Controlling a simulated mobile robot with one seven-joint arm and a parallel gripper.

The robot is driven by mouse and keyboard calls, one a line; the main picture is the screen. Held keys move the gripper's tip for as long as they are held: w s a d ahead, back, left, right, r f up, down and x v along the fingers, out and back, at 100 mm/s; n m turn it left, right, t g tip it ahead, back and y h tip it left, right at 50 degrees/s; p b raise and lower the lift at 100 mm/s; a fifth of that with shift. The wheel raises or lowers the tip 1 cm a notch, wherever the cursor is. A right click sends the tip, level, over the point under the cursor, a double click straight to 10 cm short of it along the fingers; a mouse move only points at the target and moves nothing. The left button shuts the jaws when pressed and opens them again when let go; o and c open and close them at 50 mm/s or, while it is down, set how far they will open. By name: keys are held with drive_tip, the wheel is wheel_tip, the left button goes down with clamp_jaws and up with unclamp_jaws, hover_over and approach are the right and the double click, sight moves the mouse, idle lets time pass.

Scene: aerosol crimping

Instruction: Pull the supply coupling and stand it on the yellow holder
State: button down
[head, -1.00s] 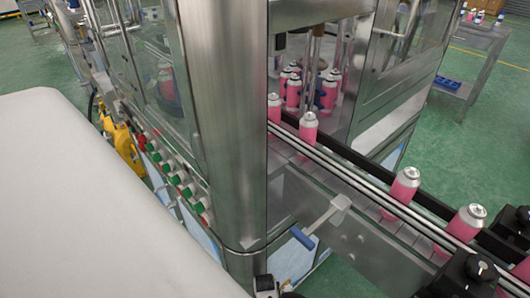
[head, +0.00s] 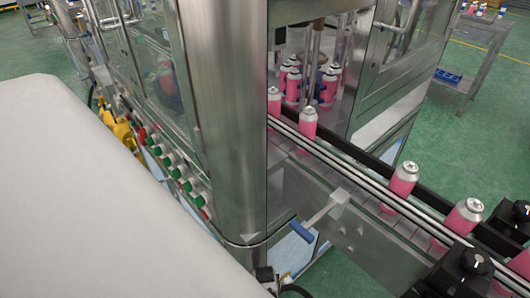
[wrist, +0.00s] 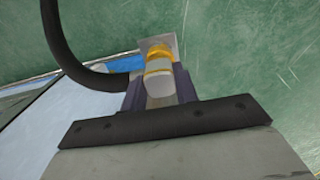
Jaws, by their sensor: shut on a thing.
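In the wrist view, my gripper (wrist: 158,84) is shut on the supply coupling (wrist: 159,65), a pale grey cylinder with yellow bands. A dark finger lies on each side of it. A small pale plate shows at the coupling's far end; I cannot tell whether the two are joined. In the head view, a small dark fitting (head: 264,274) shows low at the machine's corner post, with a black hose beside it. A yellow object (head: 122,131) is on the machine's left side, partly covered; I cannot tell whether it is the yellow holder.
A black hose (wrist: 61,45) curves past the gripper at upper left in the wrist view. The steel machine's corner post (head: 222,120) stands mid-picture, with several buttons along its left side. A conveyor (head: 345,178) carries pink cans.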

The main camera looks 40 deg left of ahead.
drive_tip(key=shift+f, duration=0.5)
idle(1.8)
drive_tip(key=c, duration=1)
unclamp_jaws()
drive_tip(key=shift+r, duration=0.1)
wheel_tip(320, 180, up, 14)
drive_tip(key=shift+f, duration=0.2)
